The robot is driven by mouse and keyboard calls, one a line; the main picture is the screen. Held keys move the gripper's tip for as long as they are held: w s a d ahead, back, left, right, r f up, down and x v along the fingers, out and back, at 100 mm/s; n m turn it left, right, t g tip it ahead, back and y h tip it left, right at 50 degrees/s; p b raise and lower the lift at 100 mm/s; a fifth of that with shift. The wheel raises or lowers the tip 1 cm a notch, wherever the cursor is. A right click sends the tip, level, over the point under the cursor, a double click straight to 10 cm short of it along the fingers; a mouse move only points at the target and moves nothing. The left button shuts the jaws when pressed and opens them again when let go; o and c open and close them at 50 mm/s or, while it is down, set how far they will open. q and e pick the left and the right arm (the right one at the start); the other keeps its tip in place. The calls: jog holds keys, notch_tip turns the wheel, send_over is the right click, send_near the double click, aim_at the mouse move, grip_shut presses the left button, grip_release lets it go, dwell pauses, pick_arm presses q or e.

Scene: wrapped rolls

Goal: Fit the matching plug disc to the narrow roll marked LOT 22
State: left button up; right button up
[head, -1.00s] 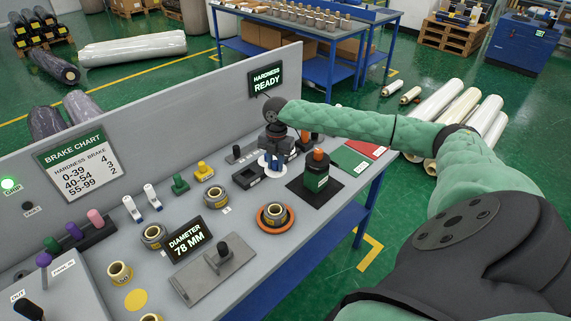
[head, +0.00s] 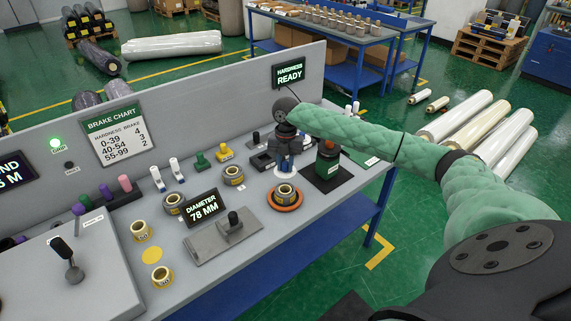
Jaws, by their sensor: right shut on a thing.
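My right gripper (head: 287,164) reaches in from the right, pointing down, and is shut on a white disc (head: 286,174). The disc is held just behind and above a narrow grey roll (head: 285,190) with a pale core, which sits in an orange ring (head: 285,204) on the bench. Disc and roll look apart, though the gap is hard to judge. Other narrow rolls stand on the bench: grey ones (head: 173,204) and (head: 233,176), and yellowish ones (head: 140,230) and (head: 162,275). No LOT 22 marking is readable. My left gripper is not in view.
A diameter display (head: 203,207) reading 78 MM and a grey plate with a black knob (head: 224,238) stand left of the ringed roll. A black-and-green canister with an orange cap (head: 328,162) is close on the right. A back panel (head: 190,110) runs behind.

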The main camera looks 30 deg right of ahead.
aim_at(285, 174)
jog(key=shift+p, duration=0.4)
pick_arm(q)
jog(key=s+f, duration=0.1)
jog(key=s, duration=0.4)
pick_arm(e)
jog(key=shift+f+b, duration=0.3)
jog(key=shift+f, duration=0.85)
notch_tip(285, 174, down, 3)
jog(key=shift+r+b, duration=0.2)
jog(key=shift+b, duration=0.3)
jog(key=shift+f, duration=0.5)
pick_arm(q)
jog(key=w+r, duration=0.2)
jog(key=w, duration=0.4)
jog(key=shift+p, duration=0.4)
